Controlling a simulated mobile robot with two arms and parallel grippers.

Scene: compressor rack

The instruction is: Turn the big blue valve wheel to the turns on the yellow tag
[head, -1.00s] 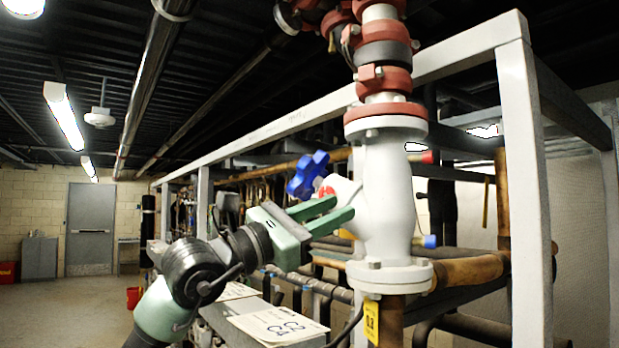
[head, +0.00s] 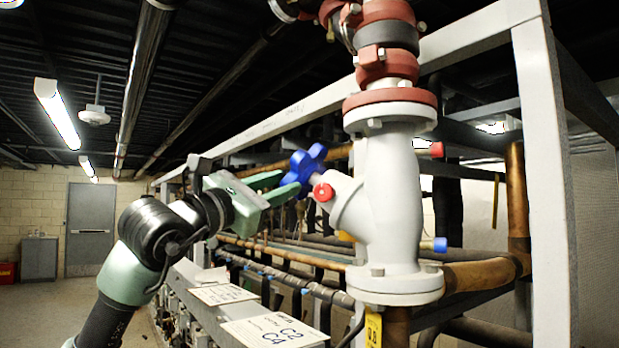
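The blue valve wheel (head: 307,164) is a lobed handwheel on the angled stem of a large white valve body (head: 392,205). My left gripper (head: 291,181) is at the wheel's lower left side. Its two green fingers point toward the wheel with a gap between them, and nothing is clearly held. I cannot tell whether the fingertips touch the wheel. The yellow tag (head: 373,329) hangs below the valve's lower flange, cut off by the bottom edge; its marking is too small to read surely. My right gripper is out of view.
A red cap (head: 323,192) sits on the valve close to the wheel. A white frame post (head: 546,190) stands to the right. Copper pipes (head: 480,273) run behind the valve. Paper signs (head: 274,332) lie below the gripper. Open floor is at the left.

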